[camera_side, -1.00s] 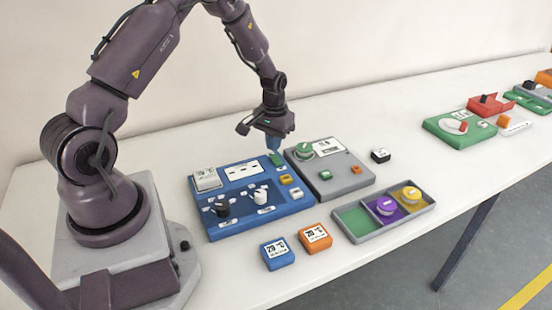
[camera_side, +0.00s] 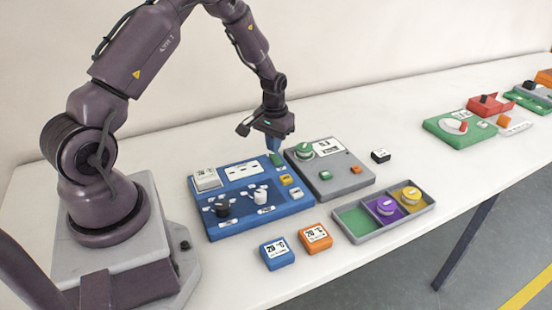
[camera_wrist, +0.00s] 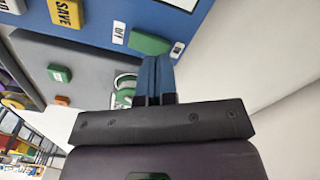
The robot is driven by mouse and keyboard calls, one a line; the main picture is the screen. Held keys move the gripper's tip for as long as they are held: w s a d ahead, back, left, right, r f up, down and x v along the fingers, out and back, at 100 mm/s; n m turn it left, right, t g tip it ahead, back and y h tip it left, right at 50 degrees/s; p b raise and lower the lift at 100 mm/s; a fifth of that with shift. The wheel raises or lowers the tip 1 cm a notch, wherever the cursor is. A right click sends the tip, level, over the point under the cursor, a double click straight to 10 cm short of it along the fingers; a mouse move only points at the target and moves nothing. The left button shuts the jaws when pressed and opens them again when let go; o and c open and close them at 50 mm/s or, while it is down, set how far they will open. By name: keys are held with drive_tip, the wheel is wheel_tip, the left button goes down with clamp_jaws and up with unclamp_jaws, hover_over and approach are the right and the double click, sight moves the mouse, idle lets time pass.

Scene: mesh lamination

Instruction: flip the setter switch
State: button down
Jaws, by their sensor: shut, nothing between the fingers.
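A green switch (camera_side: 276,159) sits at the back right corner of the blue panel (camera_side: 212,231). In the wrist view the green switch (camera_wrist: 149,43) has a small white label beside it that seems to read OFF. I cannot read a name on it. My gripper (camera_side: 273,152) points down over that corner, its blue fingers together with nothing between them. In the wrist view the fingertips (camera_wrist: 162,60) are right beside the switch's edge; I cannot tell whether they touch it.
A yellow SAVE button (camera_wrist: 66,13) is near the switch. The grey panel (camera_side: 340,184) with a green dial (camera_side: 304,149) adjoins on the right. Black and white knobs (camera_side: 261,197) stand on the blue panel. A compartment tray (camera_side: 351,218) and loose blue and orange blocks (camera_side: 315,238) lie in front.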

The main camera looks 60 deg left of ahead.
sight(274, 156)
drive_tip(key=shift+f, duration=1.15)
idle(0.4)
drive_tip(key=shift+r, duration=3.55)
